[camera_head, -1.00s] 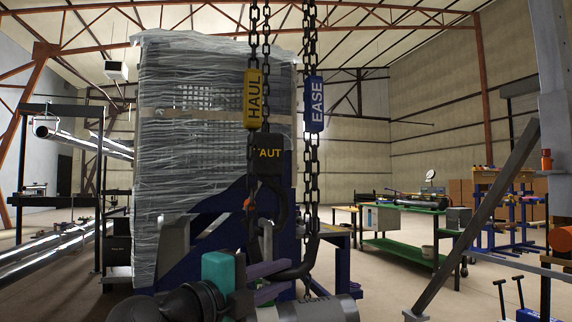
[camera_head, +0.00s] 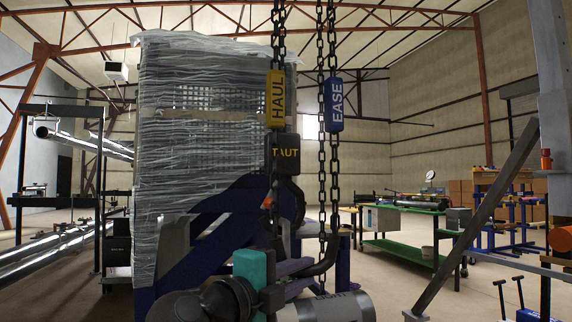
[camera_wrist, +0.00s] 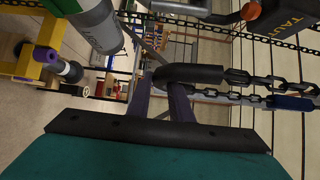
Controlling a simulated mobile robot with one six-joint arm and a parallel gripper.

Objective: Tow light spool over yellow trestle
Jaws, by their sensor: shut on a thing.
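The grey light spool (camera_head: 328,308) shows at the bottom of the head view, and with lettering at the upper left of the wrist view (camera_wrist: 92,25). A black hook block marked TAUT (camera_head: 284,152) hangs above it on chains with a yellow HAUL tag (camera_head: 276,98) and a blue EASE tag (camera_head: 333,105). My gripper (camera_head: 300,278) has its purple fingers shut on a black bent handle (camera_wrist: 190,74) at the end of a chain. The yellow trestle (camera_wrist: 28,68) is at the left of the wrist view, beside the spool; I cannot tell their heights apart.
A large plastic-wrapped load (camera_head: 205,130) on a blue frame fills the left middle. A green workbench (camera_head: 405,205) stands at the right back. A slanted grey post (camera_head: 475,220) rises at the right. Shiny pipes (camera_head: 50,245) lie on a rack at the left.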

